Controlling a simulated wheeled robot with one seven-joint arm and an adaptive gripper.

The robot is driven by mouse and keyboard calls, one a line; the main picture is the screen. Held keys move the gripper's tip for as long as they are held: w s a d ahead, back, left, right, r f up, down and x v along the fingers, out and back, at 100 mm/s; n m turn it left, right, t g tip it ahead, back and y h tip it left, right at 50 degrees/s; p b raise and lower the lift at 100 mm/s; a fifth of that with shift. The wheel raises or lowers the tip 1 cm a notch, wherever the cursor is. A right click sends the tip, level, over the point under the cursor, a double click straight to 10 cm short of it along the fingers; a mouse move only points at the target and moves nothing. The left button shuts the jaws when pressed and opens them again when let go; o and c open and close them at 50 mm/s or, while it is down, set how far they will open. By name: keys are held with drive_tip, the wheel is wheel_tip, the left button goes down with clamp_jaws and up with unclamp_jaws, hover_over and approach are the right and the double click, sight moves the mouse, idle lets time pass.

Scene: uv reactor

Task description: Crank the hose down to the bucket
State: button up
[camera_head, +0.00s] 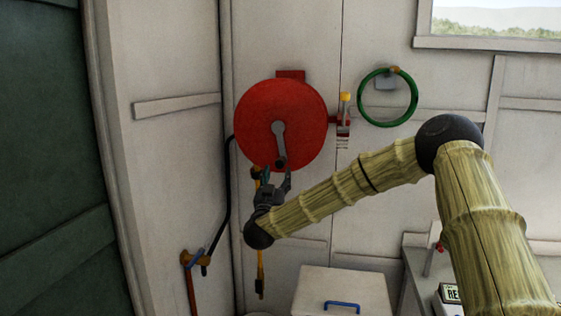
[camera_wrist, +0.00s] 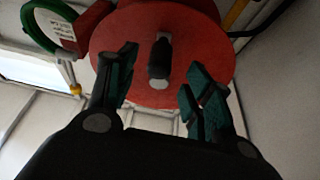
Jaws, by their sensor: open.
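A red round hose reel (camera_head: 257,115) hangs on the white wall, with a grey crank arm (camera_head: 279,132) pointing down and a dark handle (camera_head: 280,161) at its lower end. My gripper (camera_head: 273,176) is open just below the handle. In the wrist view the handle (camera_wrist: 159,60) shows between the spread fingers of my gripper (camera_wrist: 162,76), in front of the red reel (camera_wrist: 115,50); I cannot tell whether they touch it. A yellow hose piece (camera_head: 261,272) hangs below the reel, partly behind my gripper. A pale rim at the bottom edge may be the bucket (camera_head: 258,314).
A red bracket with a yellow-topped lever (camera_head: 345,98) and a green hose ring (camera_head: 413,92) are right of the reel. A black pipe with a blue-handled valve (camera_head: 196,258) runs down at left. A white box with a blue handle (camera_head: 342,304) stands below.

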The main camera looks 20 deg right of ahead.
sight(280, 163)
drive_tip(key=p+x, duration=0.2)
drive_tip(key=x, duration=0.4)
drive_tip(key=shift+w+d, duration=0.1)
drive_tip(key=shift+w, duration=0.1)
clamp_jaws()
